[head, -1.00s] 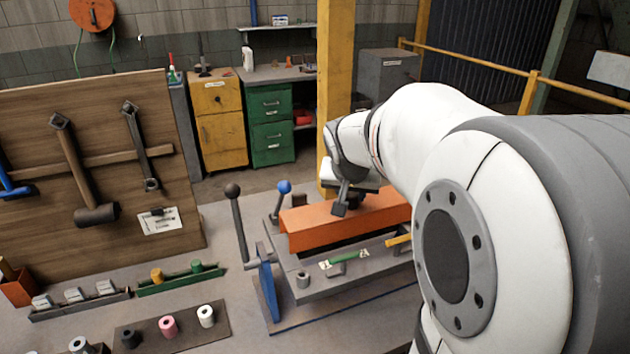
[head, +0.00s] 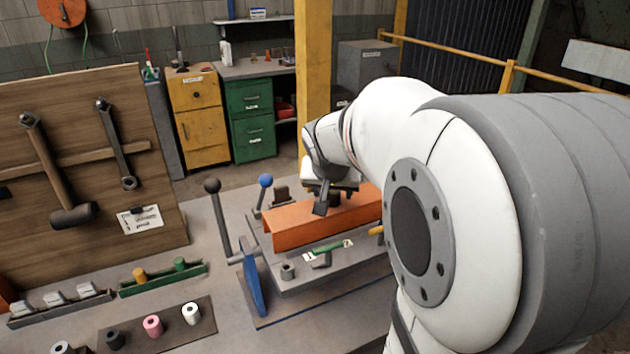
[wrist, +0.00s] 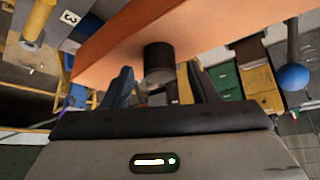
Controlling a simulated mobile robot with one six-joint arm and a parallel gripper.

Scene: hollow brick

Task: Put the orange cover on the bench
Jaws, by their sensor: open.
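The orange cover (head: 312,230) is a long channel-shaped piece lying on the fixture with the blue-knobbed lever. Its front side and left end show; my arm hides its right end. My gripper (head: 328,203) is above the cover, with a dark finger in front of the cover's top. In the wrist view the cover (wrist: 150,30) fills the upper middle, and its dark round knob (wrist: 158,62) stands between my two open fingers (wrist: 160,88). I cannot tell whether the fingers touch the knob. The grey bench (head: 225,318) has bare surface left of the fixture.
Levers with a dark knob (head: 212,186) and a blue knob (head: 265,181) rise left of the cover. A green-handled part (head: 333,247) lies before it. A tray with several rollers (head: 152,326) and a tool board (head: 75,170) stand left. A yellow post (head: 313,70) rises behind.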

